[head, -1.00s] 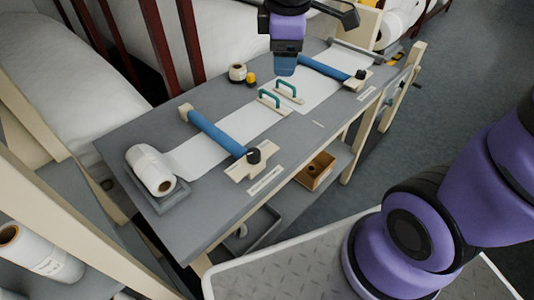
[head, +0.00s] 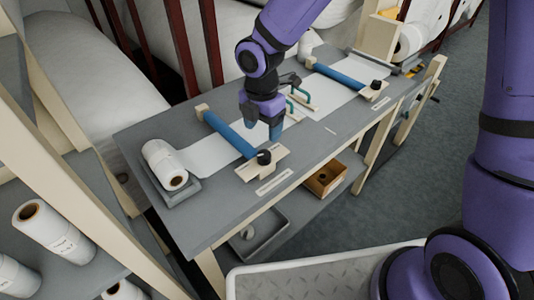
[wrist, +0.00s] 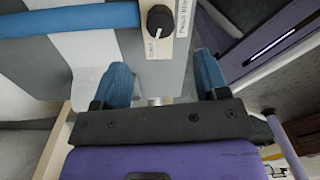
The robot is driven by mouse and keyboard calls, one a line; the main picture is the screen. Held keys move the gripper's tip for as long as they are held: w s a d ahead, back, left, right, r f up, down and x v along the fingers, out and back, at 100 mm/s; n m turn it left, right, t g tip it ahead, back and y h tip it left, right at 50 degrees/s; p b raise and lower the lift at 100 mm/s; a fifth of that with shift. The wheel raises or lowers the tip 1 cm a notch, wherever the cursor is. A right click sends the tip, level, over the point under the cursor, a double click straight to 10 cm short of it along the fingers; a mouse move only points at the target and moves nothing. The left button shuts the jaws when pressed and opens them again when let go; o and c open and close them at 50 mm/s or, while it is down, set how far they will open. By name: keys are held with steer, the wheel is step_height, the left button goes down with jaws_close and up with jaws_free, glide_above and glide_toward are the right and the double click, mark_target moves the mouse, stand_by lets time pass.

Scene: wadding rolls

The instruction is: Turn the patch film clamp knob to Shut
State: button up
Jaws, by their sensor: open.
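Two blue clamp bars lie across the grey bench in the head view, each with a black knob on a cream plate. The nearer knob (head: 263,157) ends the nearer bar (head: 230,135); the farther knob (head: 376,85) ends the farther bar (head: 335,75). My gripper (head: 265,130) is open and empty above the bench, close to the nearer knob. The wrist view shows one black knob (wrist: 158,20) ahead of my blue fingers (wrist: 164,80), apart from them. It has a white mark on its lower side. The lettering beside it is too blurred to read surely.
A white film roll (head: 165,165) sits in a tray at the bench's left end. Two teal handles (head: 300,98) stand near my gripper. A wooden box (head: 325,178) and a grey tray (head: 262,232) are on the lower shelf. The bench front corner is clear.

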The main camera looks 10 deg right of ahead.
mark_target(264, 154)
step_height(264, 154, down, 10)
steer(key=shift+s+r, duration=0.1)
steer(key=shift+r, duration=0.15)
steer(key=shift+c, duration=0.4)
steer(key=c, duration=0.8)
steer(key=shift+c, duration=0.2)
